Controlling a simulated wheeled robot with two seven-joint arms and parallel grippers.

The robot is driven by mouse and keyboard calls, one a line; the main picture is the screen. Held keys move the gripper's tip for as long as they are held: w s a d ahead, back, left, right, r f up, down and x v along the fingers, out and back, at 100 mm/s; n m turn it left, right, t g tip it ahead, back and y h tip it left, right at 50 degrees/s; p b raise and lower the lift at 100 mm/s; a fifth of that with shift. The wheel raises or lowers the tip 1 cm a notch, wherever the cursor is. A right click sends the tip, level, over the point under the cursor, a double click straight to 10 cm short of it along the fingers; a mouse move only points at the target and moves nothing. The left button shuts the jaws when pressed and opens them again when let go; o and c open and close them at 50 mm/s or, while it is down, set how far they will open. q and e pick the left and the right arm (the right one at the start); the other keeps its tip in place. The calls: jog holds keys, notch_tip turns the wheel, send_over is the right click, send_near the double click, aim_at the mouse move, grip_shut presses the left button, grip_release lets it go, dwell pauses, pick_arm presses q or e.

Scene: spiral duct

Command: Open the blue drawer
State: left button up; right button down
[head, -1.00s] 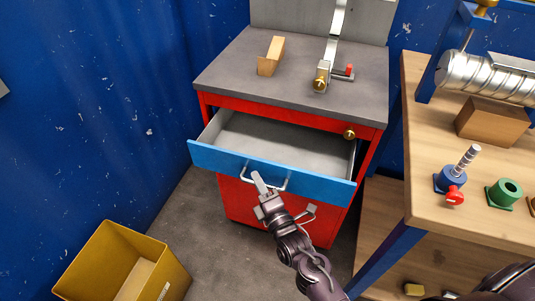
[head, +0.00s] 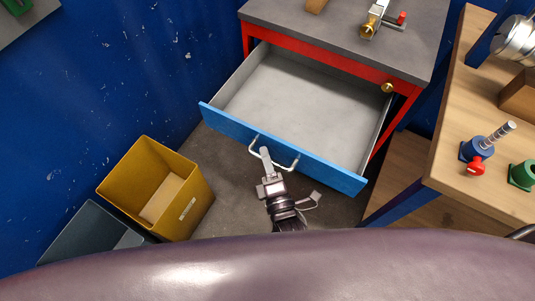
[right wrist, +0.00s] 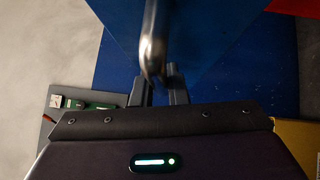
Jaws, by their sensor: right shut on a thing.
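The blue drawer (head: 325,166) is pulled far out of the red cabinet (head: 315,58), and its grey inside is bare. Its pale bar handle (head: 284,165) is on the front panel. My right gripper (head: 266,160) is at the handle, shut on it near its left part. In the right wrist view the handle (right wrist: 154,45) runs down between the two fingers (right wrist: 158,88), with the blue front behind. My left gripper is not in view.
A yellow bin (head: 190,205) and a dark grey bin (head: 85,232) stand on the floor at left. A wooden workbench (head: 460,130) with a blue clamp-like part (head: 478,150) is at right. My own purple body part covers the bottom of the head view.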

jog(key=c, duration=1.4)
grip_release()
jog(key=shift+c, duration=0.2)
jog(key=v, duration=0.7)
jog(key=shift+s+b, duration=0.35)
jog(key=shift+s, duration=0.05)
jog(key=shift+d+f, duration=0.15)
jog(key=s+d+f+m+g, duration=0.2)
jog(key=d+f+m+g, duration=0.1)
jog(key=f, duration=0.6)
jog(key=s+d+f+m+g+h+p, duration=0.1)
jog(key=s+d+f+m+g, duration=0.15)
jog(key=f, duration=0.65)
jog(key=s+d+f+m+g, duration=0.2)
jog(key=f+m+g, duration=0.15)
jog(key=f, duration=0.55)
jog(key=s+d+f+m+g+h, duration=0.1)
jog(key=s+d+f+m+g, duration=0.3)
jog(key=s, duration=0.4)
jog(key=s+d+f+m+g+h+p, duration=0.1)
jog(key=s+d+f+m+g, duration=0.4)
jog(key=s+d+f+m, duration=0.1)
notch_tip(320, 180, down, 2)
jog(key=shift+s+d+f+h, duration=0.1)
jog(key=shift+s+d+h, duration=0.4)
jog(key=shift+s, duration=0.55)
